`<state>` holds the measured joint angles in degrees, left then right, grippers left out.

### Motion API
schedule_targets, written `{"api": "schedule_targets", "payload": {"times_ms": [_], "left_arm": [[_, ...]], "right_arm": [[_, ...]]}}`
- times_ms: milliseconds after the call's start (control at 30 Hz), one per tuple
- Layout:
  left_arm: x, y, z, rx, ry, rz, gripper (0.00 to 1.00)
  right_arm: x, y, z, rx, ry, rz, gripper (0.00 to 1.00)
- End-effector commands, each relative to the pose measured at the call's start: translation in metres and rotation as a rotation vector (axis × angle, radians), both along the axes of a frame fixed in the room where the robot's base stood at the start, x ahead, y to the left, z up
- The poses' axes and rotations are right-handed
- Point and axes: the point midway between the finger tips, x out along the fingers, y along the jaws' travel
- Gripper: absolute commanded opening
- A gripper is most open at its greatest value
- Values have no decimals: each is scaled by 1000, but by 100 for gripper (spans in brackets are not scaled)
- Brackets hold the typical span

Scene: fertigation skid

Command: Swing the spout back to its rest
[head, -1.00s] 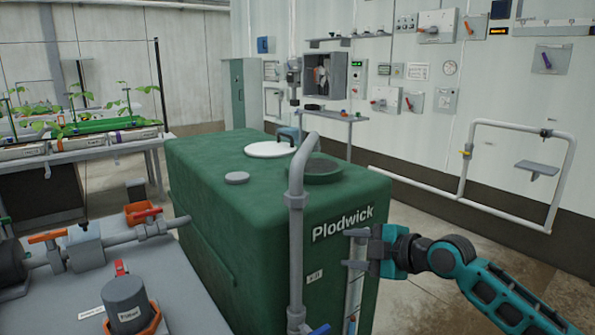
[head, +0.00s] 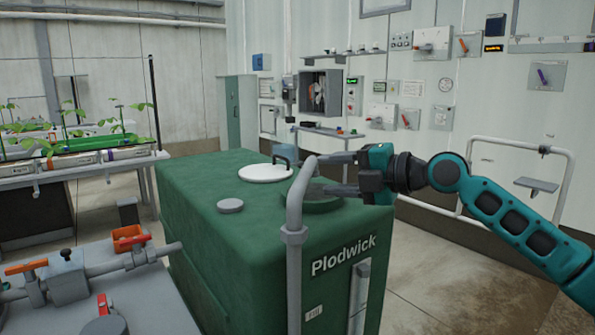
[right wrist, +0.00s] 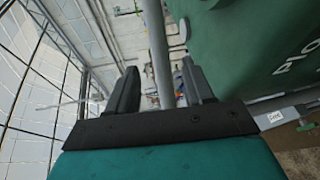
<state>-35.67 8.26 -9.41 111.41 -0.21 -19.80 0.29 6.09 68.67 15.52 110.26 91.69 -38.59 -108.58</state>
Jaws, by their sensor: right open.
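The spout (head: 296,205) is a grey pipe that stands upright in front of the green tank (head: 225,260) and bends over at its top. Its far end is partly hidden behind my right gripper. My right gripper (head: 326,174) is open beside the bend, fingers pointing left towards the pipe. In the right wrist view a grey pipe (right wrist: 158,50), likely the spout, shows between the two open fingers (right wrist: 160,92); I cannot tell whether they touch it. My left gripper is not in view.
The tank top has a white lid (head: 266,173), a small grey cap (head: 230,206) and a dark round opening (head: 325,205) under my right gripper. A bench with valves (head: 68,280) stands at left front. Wall pipework (head: 550,150) runs at right. The floor right of the tank is clear.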

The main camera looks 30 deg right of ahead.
Motion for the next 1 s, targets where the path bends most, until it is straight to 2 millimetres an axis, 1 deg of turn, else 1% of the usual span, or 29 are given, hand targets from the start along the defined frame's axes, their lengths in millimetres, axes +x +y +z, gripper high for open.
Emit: {"api": "schedule_targets", "payload": {"times_ms": [33,167,700,833,1000], "left_arm": [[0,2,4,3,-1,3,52],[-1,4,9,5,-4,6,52],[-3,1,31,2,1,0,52],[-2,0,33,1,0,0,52],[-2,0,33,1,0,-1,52]], "right_arm": [[4,2,2,-1,-1,-1,52],[15,6,1,4,-3,-2,52],[68,31,-12,4,0,-2,52],[74,34,-15,2,1,0,52],[75,35,-16,-1,1,-1,52]]}}
